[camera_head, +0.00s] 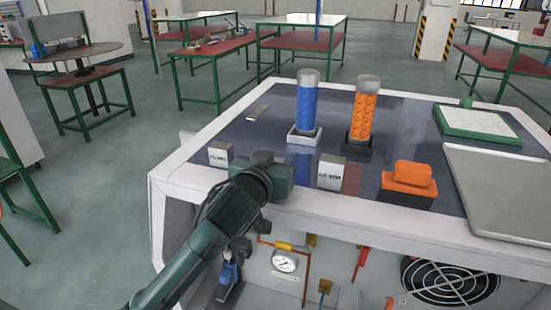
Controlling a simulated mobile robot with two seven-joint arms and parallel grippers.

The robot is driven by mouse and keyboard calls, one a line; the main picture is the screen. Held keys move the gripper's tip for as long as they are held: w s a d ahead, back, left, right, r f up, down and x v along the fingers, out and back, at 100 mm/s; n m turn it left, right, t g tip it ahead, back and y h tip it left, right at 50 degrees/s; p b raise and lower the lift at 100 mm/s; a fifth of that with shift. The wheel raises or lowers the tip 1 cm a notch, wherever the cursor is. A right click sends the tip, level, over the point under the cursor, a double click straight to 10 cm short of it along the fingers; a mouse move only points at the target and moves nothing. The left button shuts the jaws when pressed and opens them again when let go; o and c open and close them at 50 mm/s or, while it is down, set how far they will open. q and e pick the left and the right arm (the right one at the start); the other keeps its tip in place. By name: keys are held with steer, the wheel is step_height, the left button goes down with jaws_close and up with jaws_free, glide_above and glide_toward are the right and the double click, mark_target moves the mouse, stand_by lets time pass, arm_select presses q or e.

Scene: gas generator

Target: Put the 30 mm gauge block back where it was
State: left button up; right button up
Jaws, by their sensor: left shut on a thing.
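My left gripper (278,170) is over the front edge of the dark machine top (240,135). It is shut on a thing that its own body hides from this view. A grey-white block with small dark lettering (332,173) stands just right of the gripper at the front edge. A similar lettered block (219,155) stands to the left of the gripper. The lettering is too small to read surely, so I cannot tell which block is the 30 mm gauge block. My right gripper is not in view.
A blue-filled cylinder (306,108) and an orange-filled one (363,112) stand upright behind the gripper. An orange object (408,178) sits at the front right. A small metal piece (258,113) lies at the back left. A grey tray (500,185) and green-framed panel (480,124) take up the right.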

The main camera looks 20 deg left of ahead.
arm_select(q)
steer(key=shift+f, duration=0.15)
steer(key=o, duration=1.1)
